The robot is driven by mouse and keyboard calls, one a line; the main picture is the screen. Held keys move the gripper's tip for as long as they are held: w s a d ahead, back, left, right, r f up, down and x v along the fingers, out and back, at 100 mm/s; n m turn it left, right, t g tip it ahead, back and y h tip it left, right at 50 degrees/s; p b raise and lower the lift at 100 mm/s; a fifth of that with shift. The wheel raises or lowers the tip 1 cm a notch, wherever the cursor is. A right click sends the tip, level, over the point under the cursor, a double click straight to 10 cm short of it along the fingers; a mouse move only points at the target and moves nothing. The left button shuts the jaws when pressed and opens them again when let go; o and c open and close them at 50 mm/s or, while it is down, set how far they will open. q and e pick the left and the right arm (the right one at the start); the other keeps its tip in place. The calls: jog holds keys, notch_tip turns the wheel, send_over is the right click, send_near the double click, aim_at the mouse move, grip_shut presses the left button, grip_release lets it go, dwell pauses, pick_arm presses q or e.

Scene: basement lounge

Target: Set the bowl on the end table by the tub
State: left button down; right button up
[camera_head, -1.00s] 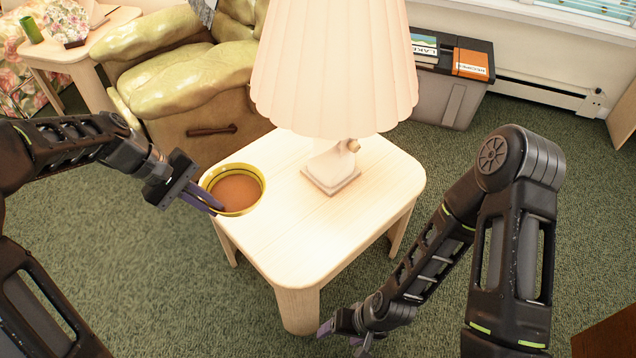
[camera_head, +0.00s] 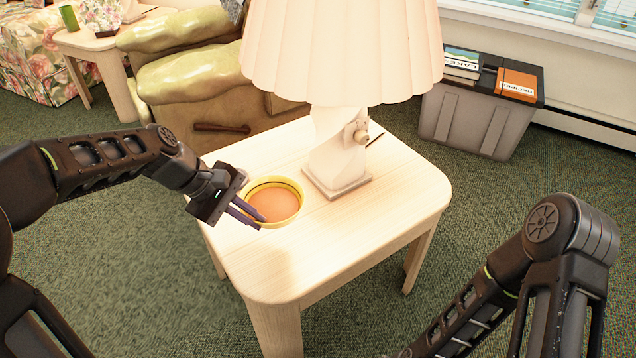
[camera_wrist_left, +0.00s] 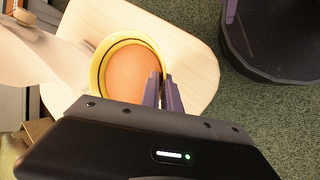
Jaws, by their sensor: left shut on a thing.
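The yellow bowl (camera_head: 273,202) with an orange-brown inside and a dark line under its rim is at the left side of the pale wooden end table (camera_head: 340,240) in the head view. My left gripper (camera_head: 252,213) is shut on the bowl's near-left rim. The left wrist view shows the bowl (camera_wrist_left: 128,68) upright with the purple fingers (camera_wrist_left: 164,88) at its wall. I cannot tell whether the bowl's base touches the tabletop. My right gripper is out of the head view; only its arm shows at lower right. The tub is a grey storage tub (camera_head: 470,118) behind the table.
A lamp (camera_head: 338,150) with a pleated shade stands at the table's back middle. Books (camera_head: 515,84) lie on the tub's dark lid. A green-gold armchair (camera_head: 195,75) is behind the table. The table's front and right are bare. Another side table (camera_head: 95,42) stands at far left.

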pick_arm(q)
jog(key=shift+f+b, duration=0.8)
jog(key=shift+f, duration=1.65)
jog(key=shift+f, duration=0.1)
jog(key=shift+f+b, duration=0.9)
jog(key=shift+f, duration=1.5)
jog(key=shift+f, duration=0.15)
jog(key=c, duration=1.6)
grip_release()
jog(key=shift+a+r, duration=0.1)
jog(key=shift+r, duration=0.2)
jog(key=p+v, duration=0.3)
jog(key=v, duration=0.8)
jog(key=shift+a+r, duration=0.2)
jog(key=shift+r, duration=0.05)
